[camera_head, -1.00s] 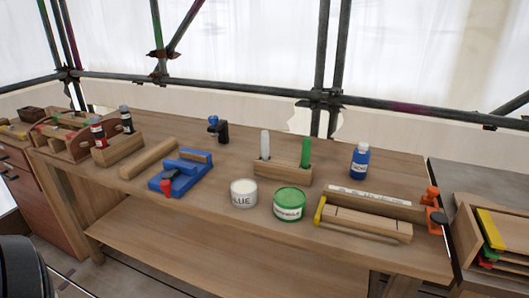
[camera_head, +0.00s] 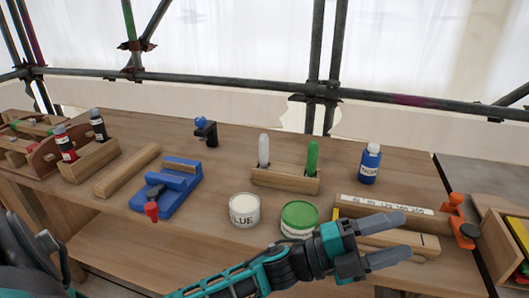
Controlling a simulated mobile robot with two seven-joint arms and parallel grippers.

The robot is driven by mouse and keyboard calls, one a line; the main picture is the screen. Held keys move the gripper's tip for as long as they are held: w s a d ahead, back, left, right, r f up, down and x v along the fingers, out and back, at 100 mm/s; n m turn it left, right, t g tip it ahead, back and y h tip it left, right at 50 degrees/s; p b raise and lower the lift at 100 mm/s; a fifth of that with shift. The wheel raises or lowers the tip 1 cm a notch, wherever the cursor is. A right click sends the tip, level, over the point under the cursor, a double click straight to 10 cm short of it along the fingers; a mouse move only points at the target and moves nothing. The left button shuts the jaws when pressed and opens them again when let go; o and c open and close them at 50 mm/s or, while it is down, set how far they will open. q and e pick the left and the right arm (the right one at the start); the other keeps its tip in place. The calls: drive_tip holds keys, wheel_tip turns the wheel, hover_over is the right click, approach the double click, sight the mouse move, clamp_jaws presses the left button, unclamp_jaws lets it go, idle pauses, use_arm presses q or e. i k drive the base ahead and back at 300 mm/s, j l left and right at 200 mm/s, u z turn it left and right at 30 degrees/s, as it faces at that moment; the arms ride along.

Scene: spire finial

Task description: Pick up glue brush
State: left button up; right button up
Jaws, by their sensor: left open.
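A white-handled tool, likely the glue brush (camera_head: 264,150), stands upright in a wooden holder block (camera_head: 285,181) at the middle of the bench. A green-handled one (camera_head: 312,158) stands beside it in the same block. Their lower ends are hidden in the block. My left gripper (camera_head: 396,240) reaches in from the lower left and points right. It is open and empty, in front of the wooden measuring jig and to the right of and nearer than the holder. My right gripper is not in view.
A white glue tub (camera_head: 244,210) and a green-lidded tub (camera_head: 300,218) stand in front of the holder. A blue bottle (camera_head: 370,163) stands behind the ruler jig (camera_head: 395,213). A blue clamp fixture (camera_head: 168,187) lies left. Bare bench shows between fixture and holder.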

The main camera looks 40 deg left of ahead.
sight(263, 141)
drive_tip(key=i+j+z, duration=0.2)
drive_tip(key=j, duration=0.5)
drive_tip(key=j+z, duration=0.15)
drive_tip(key=j, duration=0.5)
